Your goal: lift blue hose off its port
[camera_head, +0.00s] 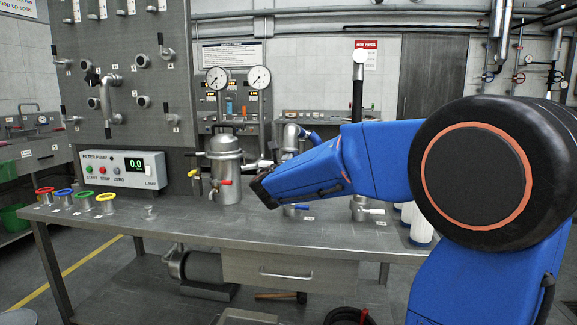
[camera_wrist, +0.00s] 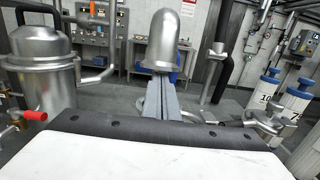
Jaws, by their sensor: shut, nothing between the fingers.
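My gripper (camera_head: 264,192) reaches left over the bench, just right of the steel jacketed vessel (camera_head: 226,170). In the wrist view its grey fingers (camera_wrist: 160,97) are together and empty. A domed steel part (camera_wrist: 168,40) shows beyond the fingertips; I cannot tell whether they touch it. A small blue-marked fitting (camera_head: 295,208) sits on the bench below my arm.
The filter pump box (camera_head: 124,169) and coloured rings (camera_head: 106,203) are on the left of the bench (camera_head: 200,228). The steel vessel (camera_wrist: 42,70) stands close on the left in the wrist view. A tall post (camera_head: 357,95) rises behind my arm. The bench front is mostly clear.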

